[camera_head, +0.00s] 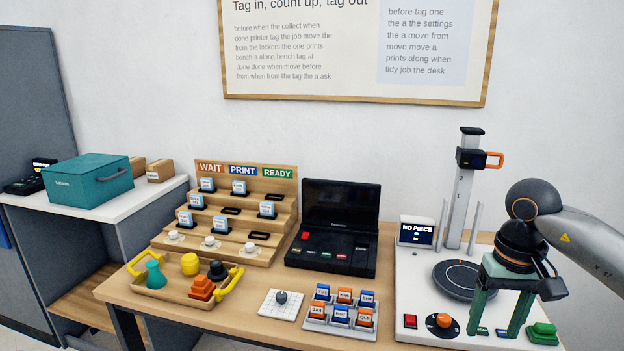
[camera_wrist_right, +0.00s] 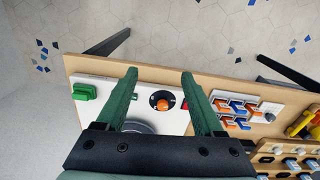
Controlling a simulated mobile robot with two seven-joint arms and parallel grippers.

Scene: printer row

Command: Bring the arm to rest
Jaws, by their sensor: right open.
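My right gripper (camera_head: 502,330) comes in from the right, pointing down over the front of a white machine base (camera_head: 415,285). Its two green fingers are apart with nothing between them; the right wrist view also shows the open gripper (camera_wrist_right: 159,76). An orange knob (camera_head: 444,320) is left of the fingers in the head view. A round dark plate (camera_head: 455,280) lies behind and left of the gripper, partly hidden by it. A green button (camera_head: 543,332) sits right of the fingers. My left gripper is not in view.
A post (camera_head: 462,200) with an orange-handled head and a "NO PIECE" display (camera_head: 417,231) stand at the back of the machine. A black laptop-like console (camera_head: 332,228), a tag rack (camera_head: 190,248), a tray of coloured pieces (camera_head: 170,296) and a tag block (camera_head: 341,323) fill the bench leftward.

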